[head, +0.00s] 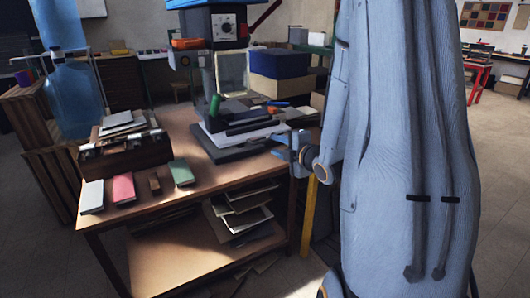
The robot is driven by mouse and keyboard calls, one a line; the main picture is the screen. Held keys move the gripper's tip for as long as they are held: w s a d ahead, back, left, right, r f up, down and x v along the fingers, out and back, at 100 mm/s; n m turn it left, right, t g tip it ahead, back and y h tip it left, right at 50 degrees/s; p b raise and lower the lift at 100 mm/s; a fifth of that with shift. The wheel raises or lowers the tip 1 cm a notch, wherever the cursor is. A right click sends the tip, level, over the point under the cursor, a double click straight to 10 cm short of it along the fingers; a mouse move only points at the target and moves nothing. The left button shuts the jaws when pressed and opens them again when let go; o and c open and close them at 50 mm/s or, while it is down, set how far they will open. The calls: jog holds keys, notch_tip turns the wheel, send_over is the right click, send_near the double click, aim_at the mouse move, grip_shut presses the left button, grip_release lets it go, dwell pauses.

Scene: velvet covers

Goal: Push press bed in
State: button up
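The press (208,22) stands at the back of a wooden workbench, with a blue top and a dark control box with a dial. Its bed seems to be the dark flat slab (222,154) below the head, extending toward the front of the bench. A white sheet (250,134) and dark blocks (238,112) lie on it. My gripper (290,153) is at the bench's right side, just right of the slab's front right part. Whether it touches the slab is unclear. Its fingers are small and partly hidden, so their opening does not show.
The wooden workbench (215,182) holds white, pink (123,188) and green (181,173) covers at the front, and a dark wooden rack (125,154) at left. Papers lie on the lower shelf (190,265). A blue box (279,63) stands behind. My arm hides much of the right side.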

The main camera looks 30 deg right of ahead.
aim_at(268, 141)
jog(key=shift+n, duration=0.3)
jog(key=shift+p+x, duration=0.35)
jog(key=shift+x, duration=3.6)
jog(key=shift+d+r, duration=0.1)
grip_shut()
